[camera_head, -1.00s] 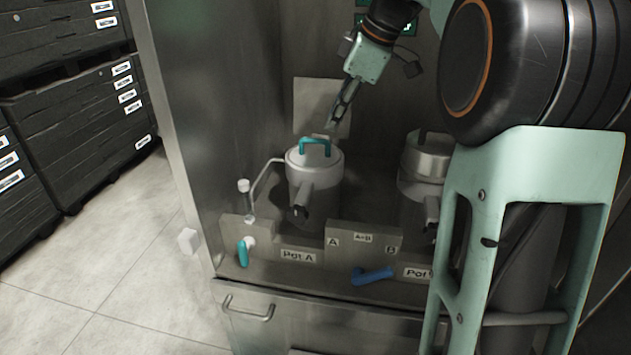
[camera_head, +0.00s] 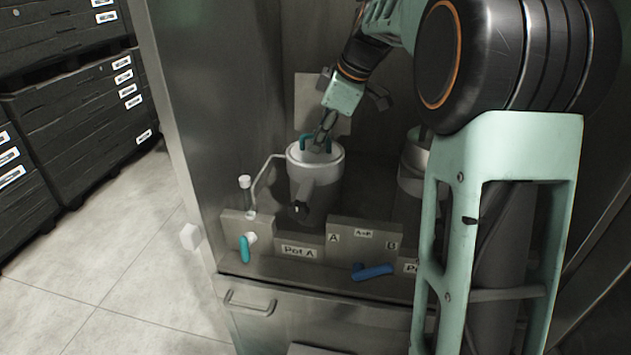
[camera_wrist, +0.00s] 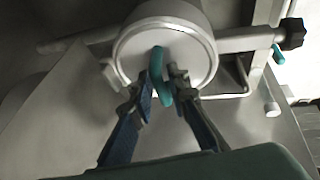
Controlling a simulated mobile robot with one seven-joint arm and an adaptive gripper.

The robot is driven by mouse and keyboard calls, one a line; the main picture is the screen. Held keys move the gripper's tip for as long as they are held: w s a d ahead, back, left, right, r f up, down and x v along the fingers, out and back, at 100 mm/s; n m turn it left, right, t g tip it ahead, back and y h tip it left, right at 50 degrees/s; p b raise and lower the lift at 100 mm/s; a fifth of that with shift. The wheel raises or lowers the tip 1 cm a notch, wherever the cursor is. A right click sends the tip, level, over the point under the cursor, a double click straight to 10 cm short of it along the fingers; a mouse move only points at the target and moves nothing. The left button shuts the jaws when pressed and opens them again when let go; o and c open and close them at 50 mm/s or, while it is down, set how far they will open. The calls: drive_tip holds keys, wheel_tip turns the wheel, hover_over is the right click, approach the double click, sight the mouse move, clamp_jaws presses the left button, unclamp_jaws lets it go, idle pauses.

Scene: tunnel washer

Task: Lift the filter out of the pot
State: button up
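The filter's teal handle (camera_wrist: 157,75) stands up from a pale round top set in the pot (camera_wrist: 121,50). In the head view the pot (camera_head: 303,185) is the left one, behind the "Pot A" label, and the teal handle (camera_head: 306,142) shows at its top. My gripper (camera_wrist: 160,80) has its two fingers on either side of the handle, with a gap between the fingertips. In the head view my gripper (camera_head: 320,143) is right at the handle and partly hides it. I see no clear grip on the handle. The filter's body is hidden inside the pot.
A second pot (camera_head: 413,165) stands to the right, partly behind my arm. A thin pipe (camera_head: 262,175) runs beside the left pot. A teal lever (camera_head: 244,250) and a blue lever (camera_head: 372,272) are at the front panel. Steel walls enclose the back and left.

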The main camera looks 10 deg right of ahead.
clamp_jaws()
drive_tip(key=shift+r, duration=0.15)
